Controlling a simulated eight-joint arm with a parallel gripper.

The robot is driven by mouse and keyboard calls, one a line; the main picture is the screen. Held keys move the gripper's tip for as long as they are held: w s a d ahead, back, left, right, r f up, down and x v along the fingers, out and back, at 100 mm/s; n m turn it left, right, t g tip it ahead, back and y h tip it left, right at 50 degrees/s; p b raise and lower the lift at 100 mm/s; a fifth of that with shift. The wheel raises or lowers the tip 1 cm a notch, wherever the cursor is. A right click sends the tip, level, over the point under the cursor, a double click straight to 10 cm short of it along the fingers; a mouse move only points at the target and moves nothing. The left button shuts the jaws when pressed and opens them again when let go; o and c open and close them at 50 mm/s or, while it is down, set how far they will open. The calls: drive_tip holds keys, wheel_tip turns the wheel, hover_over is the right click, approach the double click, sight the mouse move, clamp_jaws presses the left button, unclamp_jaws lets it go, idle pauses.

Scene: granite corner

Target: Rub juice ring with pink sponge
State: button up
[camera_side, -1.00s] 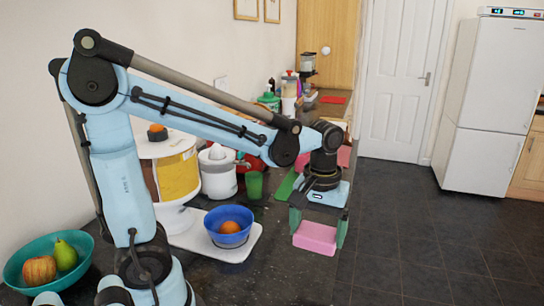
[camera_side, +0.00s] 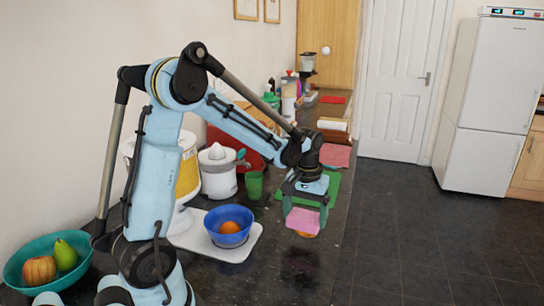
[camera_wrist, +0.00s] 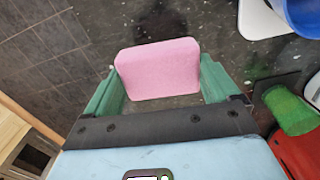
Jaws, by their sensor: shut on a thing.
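The pink sponge (camera_side: 303,220) is held between the green fingers of my gripper (camera_side: 304,214), which is shut on it. The sponge appears slightly above the dark granite counter (camera_side: 265,275), near its right edge, with an orange strip showing along its underside. In the wrist view the sponge (camera_wrist: 158,69) fills the space between the fingers (camera_wrist: 158,82). A dark reddish patch (camera_side: 300,263) shows on the counter below the sponge; I cannot tell whether it is the juice ring or a reflection.
A blue bowl (camera_side: 230,217) with an orange stands on a white tray (camera_side: 237,254) left of the sponge. Behind are a green cup (camera_side: 254,186), a white juicer (camera_side: 217,172) and a green mat (camera_side: 332,187). A teal fruit bowl (camera_side: 22,262) is front left. The counter's front is clear.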

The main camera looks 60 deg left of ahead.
sight(304, 229)
drive_tip(key=shift+f, duration=1.95)
drive_tip(key=shift+w+f, duration=0.1)
drive_tip(key=shift+f, duration=0.5)
drive_tip(key=shift+c, duration=0.3)
drive_tip(key=shift+w+a+r, duration=0.1)
drive_tip(key=shift+w+a, duration=0.7)
drive_tip(key=shift+a, duration=0.1)
drive_tip(key=shift+c, duration=0.5)
drive_tip(key=shift+w+a, duration=0.5)
drive_tip(key=shift+w, duration=0.05)
drive_tip(key=shift+w+a, duration=1.2)
drive_tip(key=shift+a, duration=0.05)
drive_tip(key=shift+s+d, duration=2.7)
drive_tip(key=shift+d, duration=0.05)
drive_tip(key=shift+w+a, duration=1.2)
drive_tip(key=shift+a, duration=0.05)
drive_tip(key=shift+w+a, duration=0.25)
drive_tip(key=shift+w, duration=0.05)
drive_tip(key=shift+w+a, duration=1.2)
drive_tip(key=shift+a, duration=0.05)
drive_tip(key=shift+s+d, duration=1.95)
drive_tip(key=shift+d, duration=0.05)
drive_tip(key=shift+s+d, duration=0.75)
drive_tip(key=shift+s, duration=0.05)
drive_tip(key=shift+r, duration=3.95)
